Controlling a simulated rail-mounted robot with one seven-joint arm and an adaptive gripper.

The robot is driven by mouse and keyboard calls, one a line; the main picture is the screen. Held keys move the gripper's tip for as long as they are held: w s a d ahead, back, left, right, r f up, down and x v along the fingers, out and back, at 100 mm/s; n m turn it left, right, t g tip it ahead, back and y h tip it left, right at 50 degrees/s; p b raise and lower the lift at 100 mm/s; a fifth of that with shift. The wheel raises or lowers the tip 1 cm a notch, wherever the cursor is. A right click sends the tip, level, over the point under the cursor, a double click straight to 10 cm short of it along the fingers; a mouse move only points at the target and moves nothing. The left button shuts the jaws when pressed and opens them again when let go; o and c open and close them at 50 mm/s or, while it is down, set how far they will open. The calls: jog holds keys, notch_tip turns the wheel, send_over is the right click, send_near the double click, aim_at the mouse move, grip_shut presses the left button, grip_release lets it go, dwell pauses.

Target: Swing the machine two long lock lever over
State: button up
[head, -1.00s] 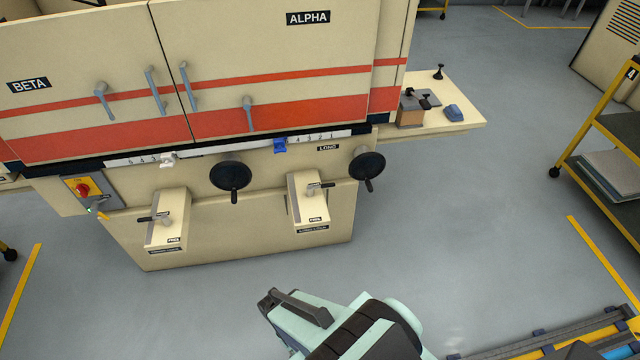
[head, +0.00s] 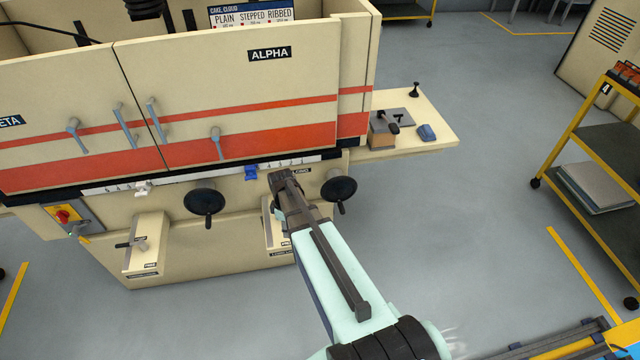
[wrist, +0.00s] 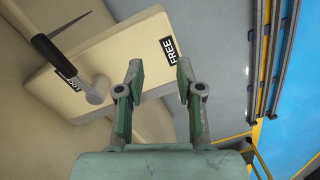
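The right lock box (head: 272,232) sits on the front of the machine below the ALPHA panel. My gripper and forearm cover much of it in the head view, and its lever is hidden there. In the wrist view, the lever (wrist: 72,67) has a grey hub and a dark grip pointing to the upper left. The box face (wrist: 120,50) carries a FREE label (wrist: 172,50) and a second label, mostly hidden behind the lever. My gripper (wrist: 158,75) is open and empty, its fingertips apart over the box's edge, right of the lever hub and not touching the lever.
A dark handwheel (head: 338,188) stands close right of my gripper, another (head: 205,200) to the left. A second lock box (head: 148,243) with a similar lever is further left. A side shelf (head: 425,142) juts out right. Open floor (head: 470,240) lies right of my arm.

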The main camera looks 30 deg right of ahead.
jog(key=w+d+r+n, duration=0.1)
jog(key=w+d+r, duration=0.1)
jog(key=d, duration=0.1)
jog(key=w+d+r+n, duration=0.1)
jog(key=w+d+r, duration=0.1)
jog(key=d, duration=0.1)
jog(key=w+d+r+n+t, duration=0.1)
jog(key=w+d+r+n, duration=0.1)
jog(key=w+d, duration=0.1)
jog(key=shift+r+p, duration=0.15)
jog(key=shift+p, duration=0.15)
jog(key=shift+f+b, duration=2.1)
jog(key=shift+f, duration=1.95)
jog(key=shift+f, duration=0.35)
grip_shut()
